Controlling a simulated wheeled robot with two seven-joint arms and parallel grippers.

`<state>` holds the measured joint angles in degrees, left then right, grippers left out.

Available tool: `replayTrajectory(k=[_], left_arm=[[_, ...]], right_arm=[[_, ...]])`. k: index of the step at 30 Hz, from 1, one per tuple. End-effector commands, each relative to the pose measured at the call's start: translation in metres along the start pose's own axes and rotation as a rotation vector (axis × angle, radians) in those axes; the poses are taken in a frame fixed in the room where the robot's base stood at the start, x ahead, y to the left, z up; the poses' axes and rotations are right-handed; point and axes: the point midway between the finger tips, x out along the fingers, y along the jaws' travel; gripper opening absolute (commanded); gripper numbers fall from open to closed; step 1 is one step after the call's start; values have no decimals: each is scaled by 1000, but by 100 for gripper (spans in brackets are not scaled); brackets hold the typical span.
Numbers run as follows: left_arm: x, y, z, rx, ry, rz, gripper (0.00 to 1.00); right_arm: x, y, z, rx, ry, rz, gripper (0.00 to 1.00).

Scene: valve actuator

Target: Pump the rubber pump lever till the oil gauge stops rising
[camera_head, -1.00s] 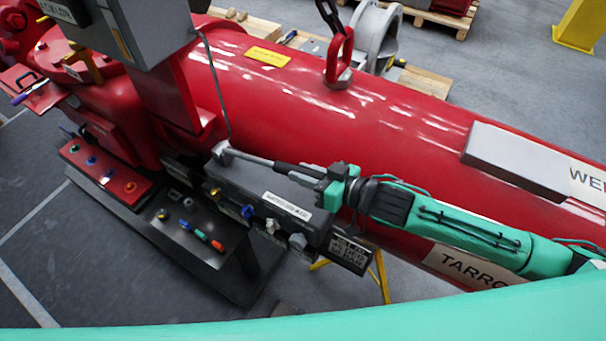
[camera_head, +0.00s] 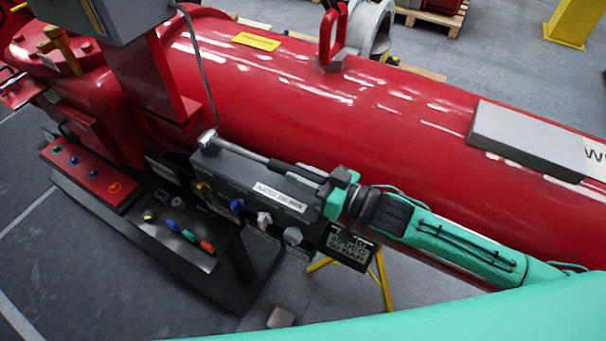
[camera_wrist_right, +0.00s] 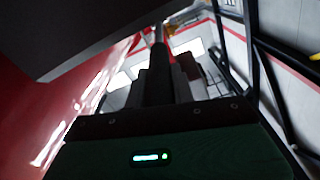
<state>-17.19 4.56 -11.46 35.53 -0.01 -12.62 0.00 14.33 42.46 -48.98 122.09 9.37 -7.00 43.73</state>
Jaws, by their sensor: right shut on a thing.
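The pump lever (camera_head: 240,152) is a metal rod with a black rubber grip, running from a pivot at the left end of the dark grey pump box (camera_head: 225,172) towards the right. My right gripper (camera_head: 331,183) is shut on the lever's grip end and holds it just above the box's right end. In the right wrist view the black grip (camera_wrist_right: 158,80) runs away from between the fingers (camera_wrist_right: 178,85). I cannot make out an oil gauge in these views. My left gripper is not in view.
The large red cylinder (camera_head: 400,120) lies close behind the lever and my right arm. A row of knobs (camera_head: 237,206) lines the box's front. A small sign (camera_head: 350,243) hangs at its right end. A dark panel with coloured handles (camera_head: 175,228) stands lower left. Open floor lies in front.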

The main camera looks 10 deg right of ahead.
Motion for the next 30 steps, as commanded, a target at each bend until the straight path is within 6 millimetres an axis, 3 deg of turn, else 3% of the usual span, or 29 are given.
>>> replayTrajectory(k=[1, 2, 5, 20, 30], left_arm=[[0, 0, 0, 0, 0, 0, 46], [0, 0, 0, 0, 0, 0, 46], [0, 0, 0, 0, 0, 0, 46], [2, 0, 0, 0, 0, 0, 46], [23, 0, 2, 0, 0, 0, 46]], right_arm=[[0, 0, 0, 0, 0, -1, 0], [0, 0, 0, 0, 0, -1, 28], [0, 0, 0, 0, 0, 0, 46], [-5, 1, 2, 0, -3, 2, 46], [-59, 1, 5, -1, -5, 1, 46]])
